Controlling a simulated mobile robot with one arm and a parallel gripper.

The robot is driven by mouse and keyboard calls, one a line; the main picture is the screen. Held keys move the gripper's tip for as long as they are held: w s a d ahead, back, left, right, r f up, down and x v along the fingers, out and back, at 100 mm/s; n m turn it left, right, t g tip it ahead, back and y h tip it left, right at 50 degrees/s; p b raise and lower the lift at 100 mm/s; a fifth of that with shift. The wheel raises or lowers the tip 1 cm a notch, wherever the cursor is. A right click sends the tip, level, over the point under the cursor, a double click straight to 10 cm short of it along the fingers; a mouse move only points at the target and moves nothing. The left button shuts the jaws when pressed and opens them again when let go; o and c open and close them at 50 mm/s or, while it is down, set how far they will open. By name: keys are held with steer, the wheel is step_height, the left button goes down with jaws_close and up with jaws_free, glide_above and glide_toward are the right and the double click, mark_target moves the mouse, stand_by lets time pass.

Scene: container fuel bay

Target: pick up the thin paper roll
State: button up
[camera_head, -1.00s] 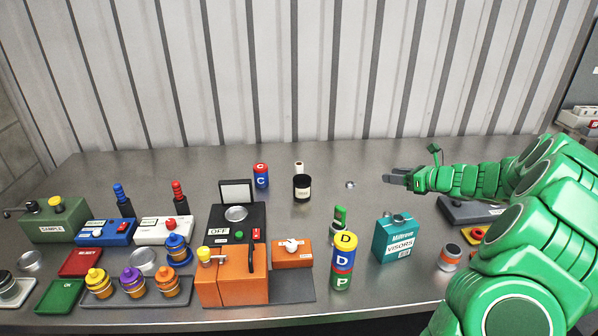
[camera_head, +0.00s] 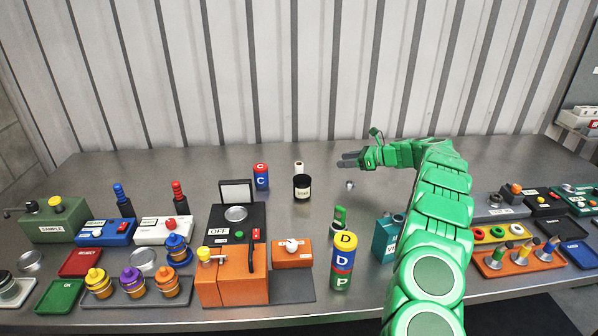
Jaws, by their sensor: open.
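A thin white roll (camera_head: 299,167) stands upright at the back middle of the table. Its lower part is hidden by a black jar (camera_head: 302,189) with a pale label, so I cannot tell whether it stands behind the jar or in it. My gripper (camera_head: 347,160) is open and empty, to the right of the roll. Its dark fingers point left toward the roll, with a clear gap between.
A red and blue can (camera_head: 261,176) marked C stands left of the roll. A small metal piece (camera_head: 349,185) lies below my gripper. Stacked cans (camera_head: 343,262) and a teal box (camera_head: 384,240) stand nearer the front. The table's back is mostly clear.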

mark_target(298, 169)
steer(key=a+f+n+g, duration=0.1)
steer(key=a, duration=0.2)
steer(key=w+a+n, duration=0.1)
steer(key=a, duration=0.3)
steer(key=w+a+f+g, duration=0.1)
steer(key=a, duration=0.2)
steer(key=shift+w+a+f+n+g+y, duration=0.1)
steer(key=shift+a+f+n+g+y, duration=0.2)
steer(key=shift+a+n+y, duration=0.1)
steer(key=shift+x, duration=3.65)
steer(key=c, duration=0.8)
